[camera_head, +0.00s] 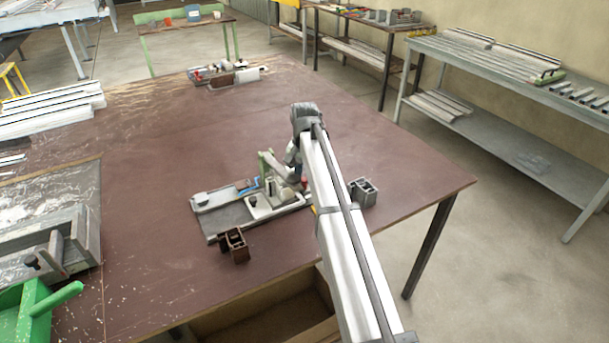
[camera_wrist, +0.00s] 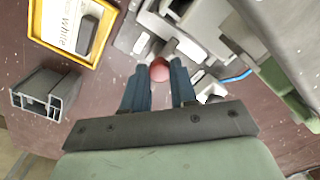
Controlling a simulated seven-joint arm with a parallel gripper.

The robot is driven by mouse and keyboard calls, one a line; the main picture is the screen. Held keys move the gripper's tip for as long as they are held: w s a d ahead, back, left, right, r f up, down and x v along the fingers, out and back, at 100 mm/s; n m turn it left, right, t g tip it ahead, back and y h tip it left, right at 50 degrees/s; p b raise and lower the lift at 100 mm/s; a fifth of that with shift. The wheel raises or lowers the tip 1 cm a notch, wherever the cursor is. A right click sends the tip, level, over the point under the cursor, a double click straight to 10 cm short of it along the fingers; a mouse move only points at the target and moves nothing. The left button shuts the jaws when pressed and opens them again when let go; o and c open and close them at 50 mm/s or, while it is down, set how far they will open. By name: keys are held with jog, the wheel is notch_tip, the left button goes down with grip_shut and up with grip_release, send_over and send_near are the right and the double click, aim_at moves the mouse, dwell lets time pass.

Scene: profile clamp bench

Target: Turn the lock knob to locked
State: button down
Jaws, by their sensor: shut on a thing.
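The clamp fixture (camera_head: 262,207) stands on the brown bench, with a grey bed, a pale plate and a green upright part. In the wrist view its pale metal parts (camera_wrist: 200,35) fill the top. A round red knob (camera_wrist: 159,69) sits between the tips of my gripper (camera_wrist: 158,78), and the two dark blue fingers are shut on it. In the head view a small red spot, likely this knob (camera_head: 304,181), shows beside my arm, which hides most of the gripper. I cannot tell whether the knob stands at locked.
A brown profile piece (camera_head: 237,246) stands in front of the fixture, and a grey profile piece (camera_head: 363,192) stands right of my arm. A yellow-framed label (camera_wrist: 75,25) lies beside the fixture. A second fixture (camera_head: 235,76) is at the bench's far end. The bench middle is clear.

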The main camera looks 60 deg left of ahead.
aim_at(305, 179)
dwell(0.4)
jog(key=c, duration=0.9)
grip_release()
notch_tip(305, 179, up, 14)
jog(key=shift+f, duration=0.1)
